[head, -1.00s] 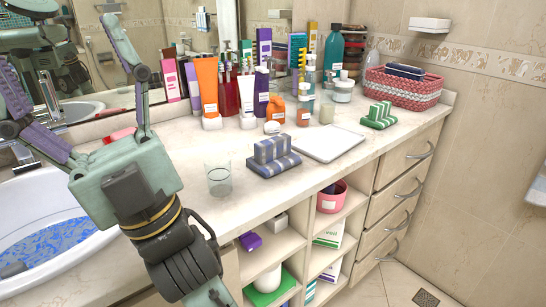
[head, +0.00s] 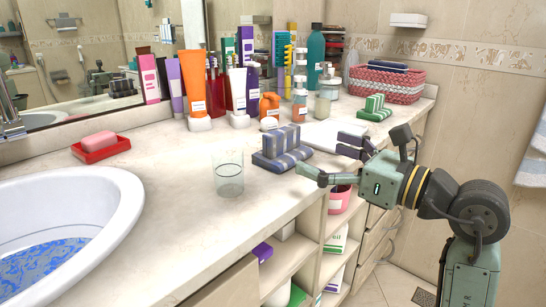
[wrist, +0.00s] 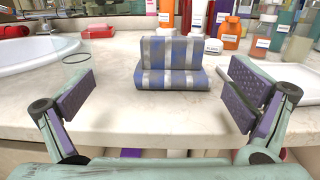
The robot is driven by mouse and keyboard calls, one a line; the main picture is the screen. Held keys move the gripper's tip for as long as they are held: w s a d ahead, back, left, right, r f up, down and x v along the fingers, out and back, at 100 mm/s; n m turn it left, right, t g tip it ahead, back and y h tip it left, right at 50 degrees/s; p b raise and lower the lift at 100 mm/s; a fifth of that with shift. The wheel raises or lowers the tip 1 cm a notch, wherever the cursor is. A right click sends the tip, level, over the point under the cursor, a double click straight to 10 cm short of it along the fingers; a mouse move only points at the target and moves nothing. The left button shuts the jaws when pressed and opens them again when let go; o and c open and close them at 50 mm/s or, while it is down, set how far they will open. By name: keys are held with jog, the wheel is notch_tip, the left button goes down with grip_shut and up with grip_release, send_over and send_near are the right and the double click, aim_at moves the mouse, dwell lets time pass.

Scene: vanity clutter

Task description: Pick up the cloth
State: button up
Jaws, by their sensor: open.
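A blue and grey striped folded cloth (head: 282,150) stands on the counter, with an upright part behind a flat part. In the wrist view the cloth (wrist: 172,64) is upright, ahead and centred between the fingers. My gripper (head: 325,160) is open and empty at the counter's front edge, just right of this cloth in the head view. The fingers are apart from it. A green and white striped folded cloth (head: 374,107) of similar shape sits farther back, by the basket.
A clear glass (head: 229,174) stands left of the blue cloth. A white tray (head: 325,134) lies behind my gripper. Bottles and tubes, including an orange tube (head: 193,85), line the back. The sink (head: 70,205) and red soap dish (head: 101,150) are left.

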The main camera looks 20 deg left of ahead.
aim_at(287, 137)
jog(key=shift+w+f+t, duration=0.2)
jog(key=shift+w+t, duration=0.1)
jog(key=shift+w, duration=0.15)
jog(key=p+x, duration=0.1)
jog(key=x, duration=0.6)
jog(key=p+x, duration=0.1)
jog(key=x, duration=0.1)
jog(key=shift+w+a+r+p, duration=0.1)
jog(key=shift+w+r+p, duration=0.05)
jog(key=shift+w+p, duration=0.2)
jog(key=shift+w+a, duration=0.15)
jog(key=shift+a, duration=0.1)
jog(key=c, duration=1.2)
